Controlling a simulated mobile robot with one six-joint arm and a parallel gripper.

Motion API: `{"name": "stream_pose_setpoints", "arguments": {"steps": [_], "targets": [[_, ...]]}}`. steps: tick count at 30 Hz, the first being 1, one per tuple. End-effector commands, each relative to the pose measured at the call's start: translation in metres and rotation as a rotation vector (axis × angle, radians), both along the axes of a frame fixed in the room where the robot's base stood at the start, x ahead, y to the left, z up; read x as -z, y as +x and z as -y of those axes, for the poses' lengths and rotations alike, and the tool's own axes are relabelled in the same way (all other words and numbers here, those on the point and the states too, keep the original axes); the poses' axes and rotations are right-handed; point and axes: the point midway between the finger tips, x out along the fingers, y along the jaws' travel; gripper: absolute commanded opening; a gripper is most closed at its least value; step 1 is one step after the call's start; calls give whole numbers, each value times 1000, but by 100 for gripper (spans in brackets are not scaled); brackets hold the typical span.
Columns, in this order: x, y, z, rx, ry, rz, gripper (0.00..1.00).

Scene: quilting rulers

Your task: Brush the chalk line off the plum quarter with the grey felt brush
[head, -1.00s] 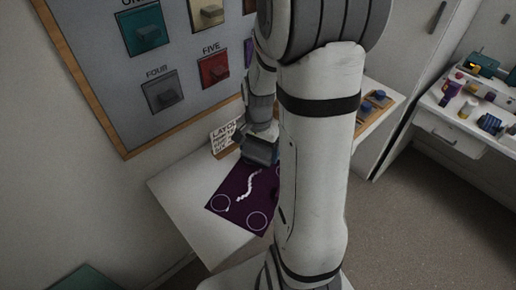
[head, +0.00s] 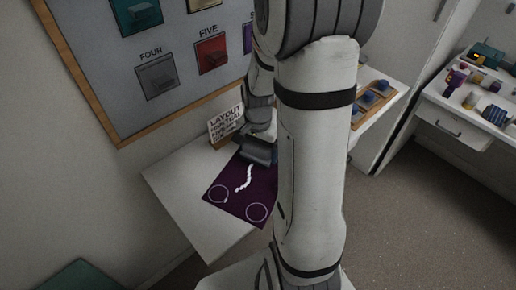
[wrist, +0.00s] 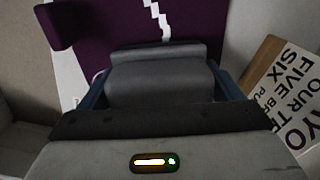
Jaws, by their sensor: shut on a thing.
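The plum quarter (head: 227,206) lies flat on the white table in the head view, its right part hidden by my arm. A wavy white chalk line (head: 245,178) runs across it, with two white circle outlines nearer the front. It also shows at the top of the wrist view (wrist: 110,25), with part of the chalk line (wrist: 160,15). My gripper (head: 262,150) is over the quarter's back edge, near the line's far end. In the wrist view, its bluish fingers are shut on the grey felt brush (wrist: 160,80). I cannot tell whether the brush touches the cloth.
A plum block (wrist: 68,22) stands left of the brush in the wrist view. A lettered layout sign (head: 225,122) stands behind the quarter. A wall board (head: 190,75) holds coloured pieces. The white table (head: 180,190) is clear at left. A tray with blue-topped items is at right.

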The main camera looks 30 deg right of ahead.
Motion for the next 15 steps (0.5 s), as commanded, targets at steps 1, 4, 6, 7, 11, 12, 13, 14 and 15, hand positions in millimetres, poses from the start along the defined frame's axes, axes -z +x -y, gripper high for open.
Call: {"name": "stream_pose_setpoints", "arguments": {"steps": [1, 4, 6, 7, 11, 12, 13, 14, 15], "targets": [[2, 0, 0, 0, 0, 0, 62], [3, 0, 0, 0, 0, 0, 62], [4, 0, 0, 0, 0, 0, 62], [5, 0, 0, 0, 0, 0, 62], [7, 0, 0, 0, 0, 0, 62], [7, 0, 0, 0, 0, 0, 62], [8, 0, 0, 0, 0, 0, 62], [8, 0, 0, 0, 0, 0, 62], [9, 0, 0, 0, 0, 0, 62]]}}
